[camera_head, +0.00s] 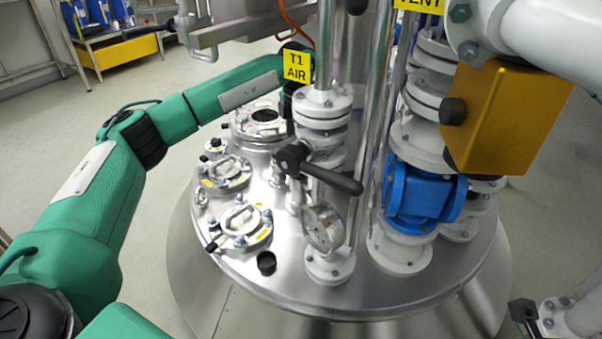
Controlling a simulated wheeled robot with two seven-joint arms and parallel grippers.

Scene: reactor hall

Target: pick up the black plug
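A small black plug (266,262), short and round, stands on the front part of the shiny steel vessel lid, near its edge. My green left arm reaches in from the left and across the back of the lid. Its end lies behind the yellow T1 AIR label and the pipes, above the open round port (265,115). The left gripper's fingers are hidden or too dark to make out there, well behind the plug and apart from it. My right gripper is not in view.
Two clamped ports (240,226) stand left of the plug. A pressure gauge (323,227), a black-handled valve (318,170) and flanged pipes rise to its right. A blue valve (425,195) and yellow box (507,116) stand further right. The lid around the plug is bare.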

